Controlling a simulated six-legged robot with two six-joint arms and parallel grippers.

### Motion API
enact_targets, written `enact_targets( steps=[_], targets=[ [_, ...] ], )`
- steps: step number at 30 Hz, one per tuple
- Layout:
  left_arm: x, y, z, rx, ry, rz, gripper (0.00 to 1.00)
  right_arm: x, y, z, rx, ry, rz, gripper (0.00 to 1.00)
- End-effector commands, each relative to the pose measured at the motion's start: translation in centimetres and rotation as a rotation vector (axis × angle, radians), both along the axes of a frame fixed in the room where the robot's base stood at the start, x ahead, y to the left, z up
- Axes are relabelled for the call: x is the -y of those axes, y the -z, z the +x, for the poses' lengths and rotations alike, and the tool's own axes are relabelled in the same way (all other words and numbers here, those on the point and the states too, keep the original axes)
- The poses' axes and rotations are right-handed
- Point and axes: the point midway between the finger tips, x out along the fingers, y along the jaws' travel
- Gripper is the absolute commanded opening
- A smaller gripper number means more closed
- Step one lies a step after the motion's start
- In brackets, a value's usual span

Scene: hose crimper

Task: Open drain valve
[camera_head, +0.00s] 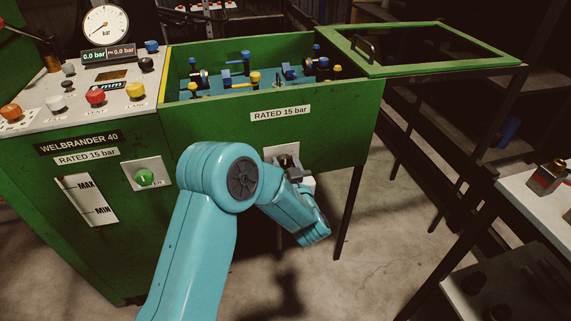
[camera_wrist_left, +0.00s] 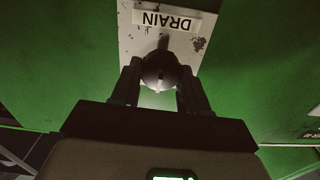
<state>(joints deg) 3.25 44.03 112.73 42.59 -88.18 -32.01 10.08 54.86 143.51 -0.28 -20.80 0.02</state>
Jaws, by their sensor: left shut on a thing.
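The drain valve shows in the wrist view as a dark rounded knob (camera_wrist_left: 160,72) on a worn pale plate (camera_wrist_left: 200,48) labelled DRAIN, which appears upside down. In the head view the plate (camera_head: 269,152) is on the front of the green tank, below the RATED 15 bar label. My left gripper (camera_wrist_left: 160,78) is shut on the knob, with one dark finger on each side of it. In the head view my left gripper (camera_head: 287,164) is at the plate, and my teal forearm partly hides it. My right gripper is not in view.
The green tank (camera_head: 230,122) holds blue and yellow fittings, with its framed lid (camera_head: 440,68) at the right. The control panel (camera_head: 110,97) has a gauge (camera_head: 104,26) and coloured buttons. A pale bench (camera_head: 535,205) stands at right.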

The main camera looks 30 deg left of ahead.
Motion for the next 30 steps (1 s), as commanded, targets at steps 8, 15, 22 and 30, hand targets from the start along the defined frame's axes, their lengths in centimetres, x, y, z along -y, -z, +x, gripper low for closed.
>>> enact_targets(
  steps=[8, 15, 22, 30],
  targets=[
    [0.1, -0.1, 0.0, -0.141, 0.0, 0.118, 0.14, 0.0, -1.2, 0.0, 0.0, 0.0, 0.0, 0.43],
    [0.1, -0.1, 0.1, -0.315, 0.001, 0.266, 0.14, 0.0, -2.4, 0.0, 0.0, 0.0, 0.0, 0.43],
    [0.2, -0.1, 0.2, -0.481, 0.001, 0.407, 0.14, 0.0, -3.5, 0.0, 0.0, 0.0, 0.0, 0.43],
    [0.2, 0.0, 0.2, -0.676, 0.001, 0.573, 0.14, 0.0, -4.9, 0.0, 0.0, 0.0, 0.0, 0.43]
  ],
)
